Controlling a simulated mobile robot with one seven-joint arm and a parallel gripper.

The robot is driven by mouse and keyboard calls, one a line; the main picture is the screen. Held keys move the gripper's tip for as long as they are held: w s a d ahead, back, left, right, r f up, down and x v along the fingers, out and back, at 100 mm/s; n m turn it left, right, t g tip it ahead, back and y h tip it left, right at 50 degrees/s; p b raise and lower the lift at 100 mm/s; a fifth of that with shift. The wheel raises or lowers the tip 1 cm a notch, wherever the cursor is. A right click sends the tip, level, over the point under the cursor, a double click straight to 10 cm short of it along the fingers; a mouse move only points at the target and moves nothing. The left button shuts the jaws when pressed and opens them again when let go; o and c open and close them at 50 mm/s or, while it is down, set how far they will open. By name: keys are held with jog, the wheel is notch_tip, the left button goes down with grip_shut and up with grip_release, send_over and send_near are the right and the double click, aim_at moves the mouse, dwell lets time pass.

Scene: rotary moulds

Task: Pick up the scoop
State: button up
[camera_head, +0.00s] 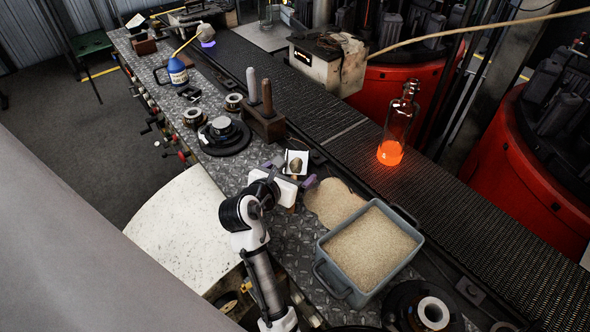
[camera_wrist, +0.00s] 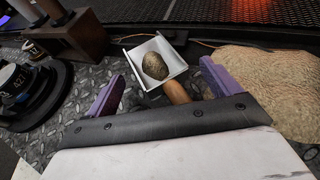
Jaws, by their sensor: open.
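The scoop (camera_head: 304,156) has a white square pan and a wooden handle. It lies on the metal plate beside the sand pile, with a brownish rounded lump in its pan. In the wrist view the scoop's handle (camera_wrist: 177,92) points toward my gripper (camera_wrist: 162,72) and lies between the two purple fingers, closer to the right one. The handle's near end is hidden under the gripper body. My gripper (camera_head: 289,173) is open and holds nothing. I cannot tell its exact height above the handle.
A grey bin of sand (camera_head: 336,283) stands to the right, with a loose sand pile (camera_head: 334,203) beside it. A wooden block with upright handles (camera_head: 265,124) and a black round mould (camera_head: 224,136) stand to the left. A glowing bottle (camera_head: 390,152) stands on the conveyor (camera_head: 460,215) behind.

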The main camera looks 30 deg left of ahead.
jog(key=shift+w+f, duration=0.15)
jog(key=shift+w, duration=0.15)
jog(key=c, duration=1.3)
jog(key=shift+c, duration=0.6)
jog(key=shift+r, duration=0.2)
